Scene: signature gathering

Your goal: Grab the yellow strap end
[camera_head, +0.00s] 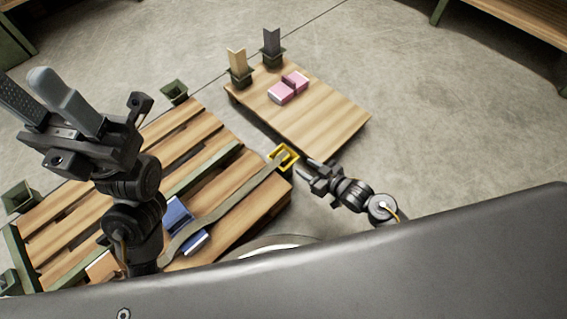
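The yellow strap end (290,163) is a square yellow frame at the end of a flat olive-grey strap (238,200). It sits at the upper right corner of the slatted wooden pallet. The strap runs from it down and left across the slats. My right gripper (307,173) is just right of the yellow end, with its fingers pointing left toward it. Its fingers look spread, with nothing seen between them. My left gripper (38,90) is raised at the upper left, far from the strap, with its fingers apart and empty.
The slatted pallet (192,148) has green corner posts. A blue and white item (179,218) lies beside the strap. A smaller wooden platform (325,118) holds pink blocks (288,90), a tan upright piece (237,62) and a dark one (271,41). Concrete floor lies clear on the right.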

